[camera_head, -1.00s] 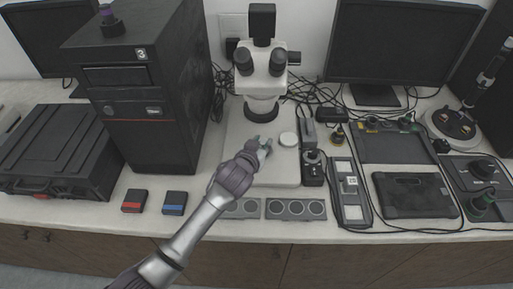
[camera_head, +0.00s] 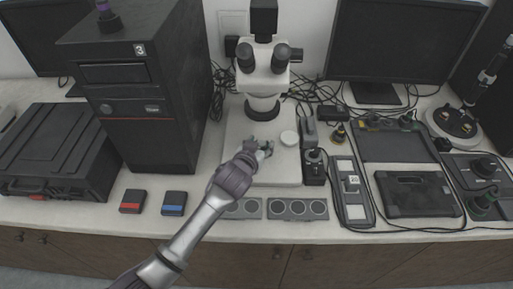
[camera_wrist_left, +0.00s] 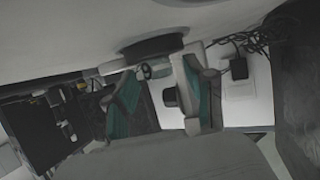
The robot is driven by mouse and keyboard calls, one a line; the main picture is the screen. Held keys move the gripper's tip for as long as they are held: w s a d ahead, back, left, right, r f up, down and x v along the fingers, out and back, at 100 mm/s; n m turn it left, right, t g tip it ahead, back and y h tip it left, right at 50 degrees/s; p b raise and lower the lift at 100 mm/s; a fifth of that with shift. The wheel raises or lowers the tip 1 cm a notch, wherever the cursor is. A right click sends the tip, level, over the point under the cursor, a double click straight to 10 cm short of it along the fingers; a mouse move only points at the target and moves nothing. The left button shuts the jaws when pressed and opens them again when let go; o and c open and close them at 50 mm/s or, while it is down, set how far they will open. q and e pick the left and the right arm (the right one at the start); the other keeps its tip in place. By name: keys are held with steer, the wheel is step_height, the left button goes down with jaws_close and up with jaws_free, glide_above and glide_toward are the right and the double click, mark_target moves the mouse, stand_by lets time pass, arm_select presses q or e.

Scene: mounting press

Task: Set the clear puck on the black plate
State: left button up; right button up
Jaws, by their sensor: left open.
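A round pale disc (camera_head: 289,138), which looks like the clear puck, lies flat on the white microscope base (camera_head: 285,176), right of my left gripper. I cannot tell how clear it is. My left gripper (camera_head: 267,149) is just in front of the plate, over the base. In the left wrist view its teal-padded fingers (camera_wrist_left: 165,100) stand apart, with no puck visible between them. My right gripper is out of view.
A black tower (camera_head: 150,130) is close on the left. A dark device (camera_head: 312,165) stands at the base's right edge. Round-holed holders (camera_head: 297,208) lie in front. Cables run behind the microscope.

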arm_select(q)
steer(key=shift+s+a+r, duration=0.1)
steer(key=shift+s+r, duration=0.05)
steer(key=shift+s, duration=0.15)
steer(key=v, duration=1.1)
steer(key=shift+s+r+b, duration=0.1)
steer(key=shift+s+b, duration=0.05)
steer(key=shift+b, duration=0.2)
